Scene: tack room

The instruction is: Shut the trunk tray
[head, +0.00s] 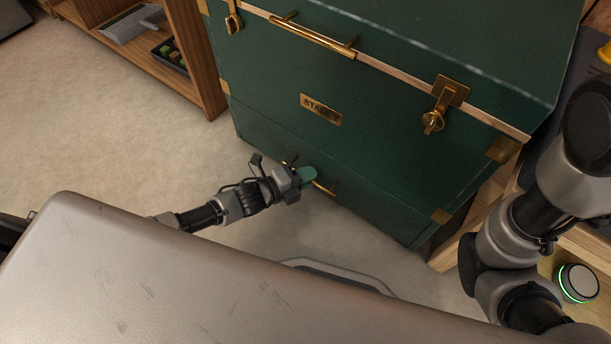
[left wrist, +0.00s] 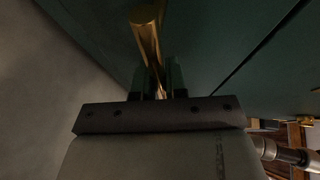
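The dark green trunk (head: 290,75) with brass fittings stands ahead of me. Its tray (head: 375,208) is the low drawer along the bottom, with a brass bar handle (head: 323,188). The tray front looks about flush with the trunk; a thin dark seam above it shows in both views. My left gripper (head: 306,175) is at the handle. In the left wrist view the brass handle (left wrist: 147,38) runs between the two close-set fingers (left wrist: 160,82), which look shut on it. The gripper hides part of the handle. My right arm shows at the right, but its gripper is out of view.
A wooden shelf (head: 195,50) with small items stands left of the trunk. The pale floor (head: 110,130) is clear on the left. A round device with a green light ring (head: 577,283) sits at the lower right, near wooden boards. The trunk's lid is down.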

